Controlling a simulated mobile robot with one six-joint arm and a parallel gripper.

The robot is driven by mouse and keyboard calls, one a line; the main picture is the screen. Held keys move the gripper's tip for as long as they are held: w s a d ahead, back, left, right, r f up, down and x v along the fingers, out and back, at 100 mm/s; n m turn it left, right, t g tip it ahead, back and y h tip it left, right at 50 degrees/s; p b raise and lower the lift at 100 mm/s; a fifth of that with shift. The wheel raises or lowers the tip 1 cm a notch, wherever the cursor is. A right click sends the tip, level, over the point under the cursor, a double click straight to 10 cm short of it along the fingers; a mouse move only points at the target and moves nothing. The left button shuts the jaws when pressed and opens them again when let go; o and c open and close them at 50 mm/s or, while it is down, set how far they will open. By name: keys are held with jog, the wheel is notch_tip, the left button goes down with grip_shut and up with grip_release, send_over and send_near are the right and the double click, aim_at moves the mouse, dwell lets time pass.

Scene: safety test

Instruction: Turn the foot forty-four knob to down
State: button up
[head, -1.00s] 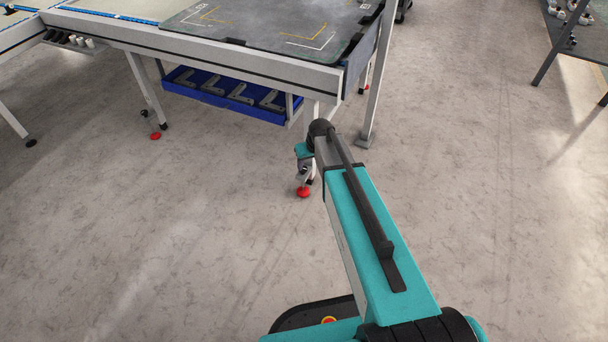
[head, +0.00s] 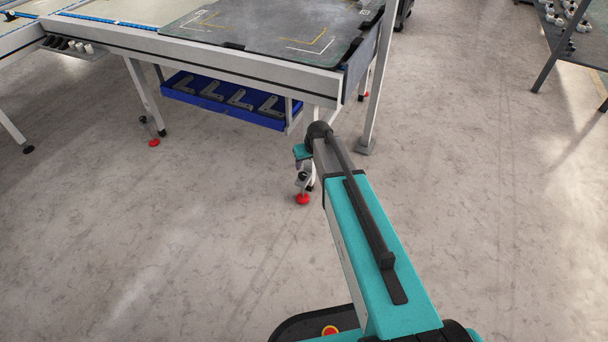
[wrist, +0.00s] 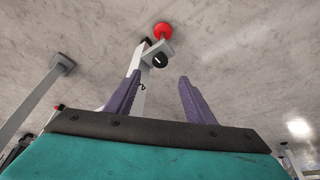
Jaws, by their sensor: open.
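A red table foot (wrist: 163,30) shows at the top of the wrist view, at the end of a pale leg. It also shows in the head view (head: 303,199), below the table's near corner. Beside it in the wrist view is a dark round knob (wrist: 159,61) with a short light mark, on a grey bracket. No number is readable. My gripper (wrist: 159,77) is open, its two purple fingers spread apart. In the picture the knob lies between and just beyond the fingertips; I see no contact.
The table (head: 250,62) stands above, with a blue tray (head: 228,106) of metal brackets under it. Another red foot (head: 154,142) is at left. A grey post (head: 374,110) stands right of my arm.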

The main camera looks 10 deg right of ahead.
aim_at(303, 175)
jog(key=b+x, duration=0.3)
jog(key=x, duration=0.9)
jog(key=shift+s+f+b, duration=0.1)
jog(key=shift+b, duration=0.25)
jog(key=c, duration=0.9)
jog(key=shift+d, duration=0.25)
jog(key=shift+c, duration=0.8)
jog(key=shift+a, duration=0.15)
